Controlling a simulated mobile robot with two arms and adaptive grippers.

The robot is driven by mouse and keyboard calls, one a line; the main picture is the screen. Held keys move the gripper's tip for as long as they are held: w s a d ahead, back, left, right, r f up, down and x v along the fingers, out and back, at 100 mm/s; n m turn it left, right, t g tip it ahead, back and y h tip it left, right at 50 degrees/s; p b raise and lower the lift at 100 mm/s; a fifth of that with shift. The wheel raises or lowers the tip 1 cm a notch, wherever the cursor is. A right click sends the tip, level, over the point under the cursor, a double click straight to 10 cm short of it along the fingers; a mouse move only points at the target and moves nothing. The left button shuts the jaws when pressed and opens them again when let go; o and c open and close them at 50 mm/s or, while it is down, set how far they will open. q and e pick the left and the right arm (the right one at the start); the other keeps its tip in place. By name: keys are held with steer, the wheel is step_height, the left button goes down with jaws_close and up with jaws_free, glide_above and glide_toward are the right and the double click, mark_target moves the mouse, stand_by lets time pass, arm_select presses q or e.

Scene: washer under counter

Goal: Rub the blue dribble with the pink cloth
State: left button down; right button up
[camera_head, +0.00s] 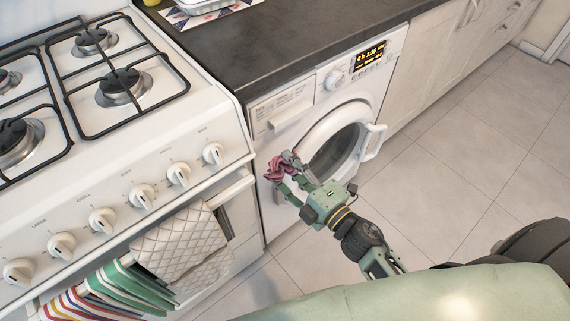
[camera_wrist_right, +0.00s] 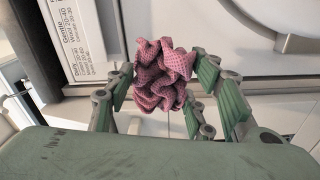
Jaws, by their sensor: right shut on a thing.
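The pink cloth (camera_head: 281,168) is crumpled between the fingers of my right gripper (camera_head: 290,176), which is shut on it. The cloth also shows in the right wrist view (camera_wrist_right: 163,74), bunched between the green finger pads. My right gripper is at the front of the white washer (camera_head: 282,152), left of its round door. I cannot tell whether the cloth touches the washer front. The blue dribble is not visible in either view; the cloth and gripper hide part of the washer front. My left gripper is not in view.
The washer door handle (camera_head: 374,142) sticks out right of my gripper. A white stove (camera_head: 150,187) with knobs stands at the left, with towels (camera_head: 181,245) hanging on its front rail. A dark counter (camera_head: 270,40) lies above the washer. The tiled floor (camera_head: 450,150) at the right is clear.

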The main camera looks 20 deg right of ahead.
steer(key=shift+s+d, duration=0.1)
steer(key=shift+s, duration=0.15)
steer(key=shift+v, duration=1.2)
